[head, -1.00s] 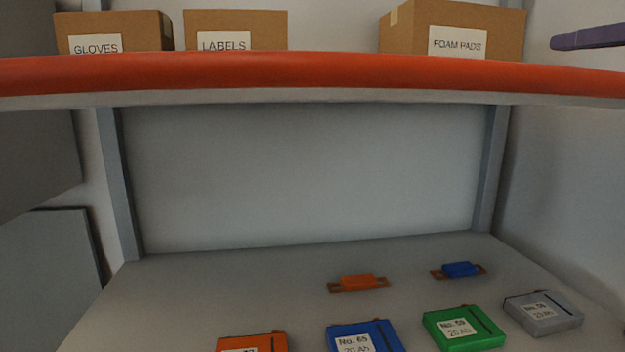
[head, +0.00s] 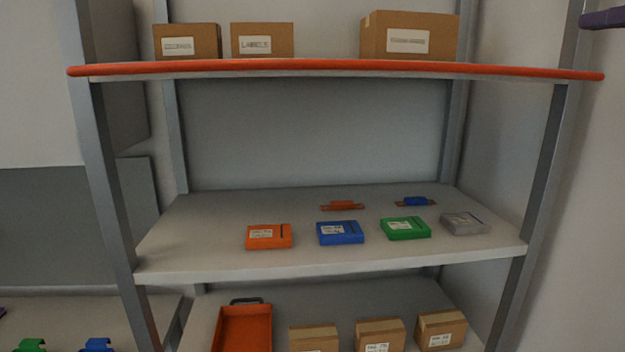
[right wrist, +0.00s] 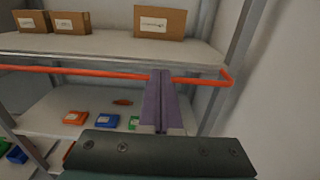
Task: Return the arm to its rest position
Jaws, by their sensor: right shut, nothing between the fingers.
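My right gripper (head: 588,20) shows only as purple fingers at the top right edge of the head view, beside the rack's right post. In the right wrist view its two purple fingers (right wrist: 160,78) lie together, shut and empty, with the red-edged shelf beyond them. The rest of the right arm is outside the head view.
The rack's upper shelf (head: 330,68) has a red edge and carries cardboard boxes (head: 409,37). The middle shelf (head: 200,254) holds orange, blue, green and grey battery packs. Below are an orange tray (head: 243,312) and several cartons (head: 380,334).

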